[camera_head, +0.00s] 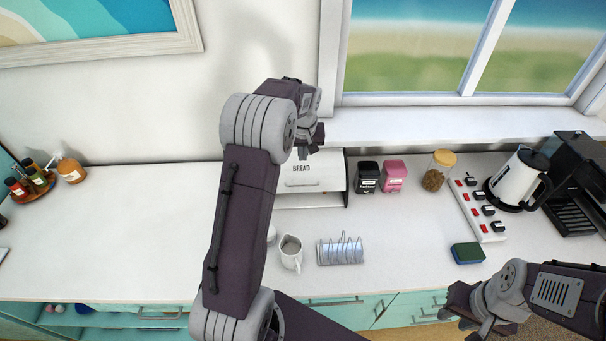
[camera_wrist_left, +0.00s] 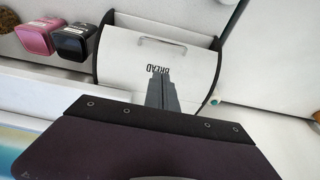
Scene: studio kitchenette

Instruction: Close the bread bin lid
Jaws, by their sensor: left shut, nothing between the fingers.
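The bread bin has a white lid (camera_head: 298,184) marked BREAD, with a small handle, and dark side walls. It stands against the back wall in the head view, its left part hidden by my left arm. In the left wrist view the lid (camera_wrist_left: 190,60) is upside down, with its handle towards the top. A pale strip shows beyond the handle edge, so the lid looks not fully down. My left gripper (camera_head: 310,147) is shut and empty over the lid's upper part; its fingers (camera_wrist_left: 162,92) point at the lettering. Contact cannot be told. My right gripper (camera_head: 468,312) is low at the right, away from the bin.
A black canister (camera_head: 367,178) and a pink canister (camera_head: 394,177) stand close right of the bin. A white jug (camera_head: 291,252) and a toast rack (camera_head: 341,250) are in front. A sponge (camera_head: 467,253) lies further right.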

